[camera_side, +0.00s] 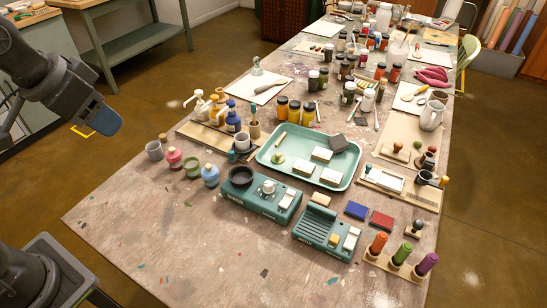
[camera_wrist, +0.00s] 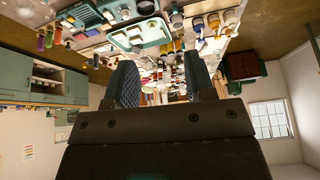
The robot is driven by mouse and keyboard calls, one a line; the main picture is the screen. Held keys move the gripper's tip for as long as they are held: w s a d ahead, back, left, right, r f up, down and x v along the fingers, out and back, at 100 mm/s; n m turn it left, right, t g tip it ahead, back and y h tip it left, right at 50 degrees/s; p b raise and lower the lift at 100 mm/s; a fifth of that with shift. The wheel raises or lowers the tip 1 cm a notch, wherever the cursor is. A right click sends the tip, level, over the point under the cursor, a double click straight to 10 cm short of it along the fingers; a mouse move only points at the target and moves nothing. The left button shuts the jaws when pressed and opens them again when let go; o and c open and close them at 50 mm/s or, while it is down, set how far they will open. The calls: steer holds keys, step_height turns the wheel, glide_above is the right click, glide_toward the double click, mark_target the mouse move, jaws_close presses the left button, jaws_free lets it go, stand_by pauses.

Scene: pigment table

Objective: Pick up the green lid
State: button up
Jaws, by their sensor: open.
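A small round green piece, which looks like the green lid (camera_side: 278,156), lies in the left part of the pale green tray (camera_side: 262,157). A green pot (camera_side: 192,168) that looks open on top stands left of the tray, between a pink pot (camera_side: 174,159) and a blue pot (camera_side: 210,176). My gripper (camera_side: 106,121) is raised at the upper left, off the table's left edge and well away from the pots and tray. In the wrist view my gripper's two fingers (camera_wrist: 163,85) stand apart with nothing held. The tray (camera_wrist: 141,36) shows upside down there; I cannot make out the lid.
A grey cup (camera_side: 154,150) stands left of the pink pot. Pump bottles (camera_side: 217,103) and several dark-lidded jars (camera_side: 294,112) stand behind. Teal devices (camera_side: 262,199) and stamps (camera_side: 402,253) fill the front. The table's left front corner (camera_side: 95,215) is clear.

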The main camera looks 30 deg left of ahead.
steer(key=w+d+r+m, duration=0.1)
steer(key=w+m, duration=0.2)
steer(key=w, duration=0.8)
steer(key=m+g+h, duration=0.2)
steer(key=m+g, duration=0.2)
steer(key=m, duration=0.3)
glide_above(278, 154)
steer(key=a, duration=0.2)
steer(key=s+a+x, duration=0.1)
steer(key=x, duration=0.9)
steer(key=s+a+f+x, duration=0.1)
steer(key=a+x, duration=0.1)
steer(key=x, duration=0.8)
steer(key=s+a+x, duration=0.1)
steer(key=a+x, duration=0.1)
steer(key=x, duration=0.8)
steer(key=shift+s+a+f, duration=0.25)
steer(key=shift+s, duration=0.1)
steer(key=shift+t, duration=0.3)
steer(key=shift+d+x, duration=0.1)
steer(key=shift+x, duration=1.35)
steer(key=shift+d+x, duration=0.15)
steer(key=shift+x, duration=1.3)
steer(key=shift+s, duration=0.15)
steer(key=shift+c, duration=0.2)
jaws_close()
